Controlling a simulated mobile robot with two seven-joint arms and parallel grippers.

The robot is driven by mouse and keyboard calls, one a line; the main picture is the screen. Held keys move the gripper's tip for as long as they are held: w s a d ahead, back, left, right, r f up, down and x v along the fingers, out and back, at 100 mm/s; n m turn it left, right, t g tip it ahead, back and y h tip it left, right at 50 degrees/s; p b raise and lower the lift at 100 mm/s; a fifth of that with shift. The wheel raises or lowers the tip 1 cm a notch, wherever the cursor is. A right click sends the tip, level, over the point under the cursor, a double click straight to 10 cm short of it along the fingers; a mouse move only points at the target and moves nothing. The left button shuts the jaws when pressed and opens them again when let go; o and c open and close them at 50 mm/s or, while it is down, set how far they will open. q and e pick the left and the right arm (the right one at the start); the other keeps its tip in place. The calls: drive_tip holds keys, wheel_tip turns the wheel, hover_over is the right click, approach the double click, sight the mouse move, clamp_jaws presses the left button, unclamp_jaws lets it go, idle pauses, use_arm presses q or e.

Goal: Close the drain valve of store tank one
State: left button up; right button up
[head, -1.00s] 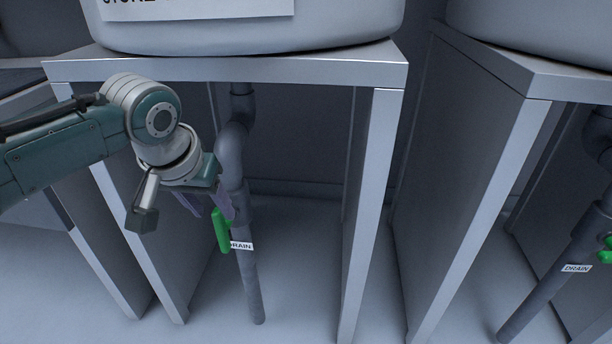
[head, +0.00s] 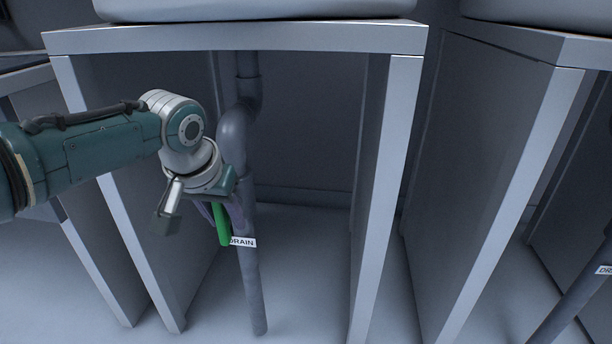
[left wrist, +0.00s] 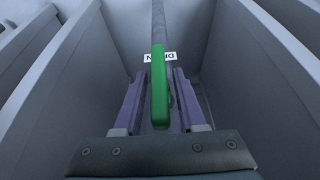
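The drain valve's green handle (head: 223,232) is on the grey drain pipe (head: 252,285) under the left tank, beside a white DRAIN label (head: 243,242). The handle looks roughly parallel to the pipe. My left gripper (head: 222,212) is at the handle and hides its upper part. In the left wrist view the green handle (left wrist: 159,95) stands between the two purple fingers of my left gripper (left wrist: 159,76). The fingers are open, with a gap visible on each side of the handle. My right gripper is not in view.
The tank (head: 260,8) stands on a grey metal frame (head: 240,38) with side panels and a front right leg (head: 385,180) around the pipe. A second frame (head: 500,180) stands to the right, with another pipe (head: 575,300). The floor right of the pipe is clear.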

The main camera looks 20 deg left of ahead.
use_arm(q)
clamp_jaws()
